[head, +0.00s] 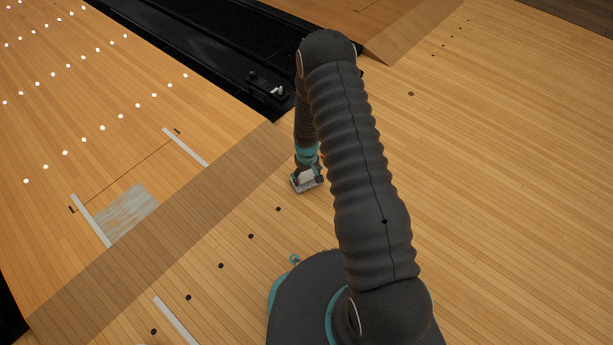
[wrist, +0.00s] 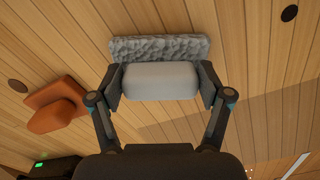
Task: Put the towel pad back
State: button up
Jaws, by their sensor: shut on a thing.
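The towel pad shows in the wrist view as a rough grey pad (wrist: 160,48) with a smooth pale grey grip block (wrist: 160,81) on it. My gripper (wrist: 160,84) is shut on this block, one finger at each end. In the head view my gripper (head: 307,172) is low over the wooden floor, left of my arm, with the pale towel pad (head: 306,182) at its tip. I cannot tell whether the pad touches the floor. A pale, streaked rectangular patch (head: 125,212) lies on the lane at left.
A black sunken channel (head: 225,45) with small items runs behind my gripper. White strips (head: 90,220) flank the streaked patch. In the wrist view an orange-brown object (wrist: 56,106) lies at left, and a dark box with a green light (wrist: 50,165) at lower left. The floor at right is clear.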

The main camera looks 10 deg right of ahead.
jog(key=o, duration=1)
jog(key=shift+f, duration=0.1)
jog(key=shift+c, duration=0.2)
notch_tip(320, 180, up, 12)
jog(key=r+p, duration=0.1)
jog(key=p, duration=0.1)
notch_tip(320, 180, up, 14)
jog(key=r+t, duration=0.1)
send_over(307, 175)
jog(key=s+r+m+t, duration=0.1)
jog(key=s+r, duration=0.3)
jog(key=r, duration=0.4)
jog(key=s+r+t, duration=0.1)
jog(key=s+r, duration=0.3)
jog(key=r, duration=0.3)
jog(key=s+r+t, duration=0.1)
jog(key=s+r, duration=0.5)
jog(key=s, duration=0.5)
jog(key=s+r+m+t, duration=0.1)
jog(key=s+r, duration=0.5)
jog(key=s, duration=0.5)
jog(key=shift+a+r+m+t, duration=0.15)
jog(key=shift+r+m+t, duration=0.05)
jog(key=shift+m+t, duration=0.1)
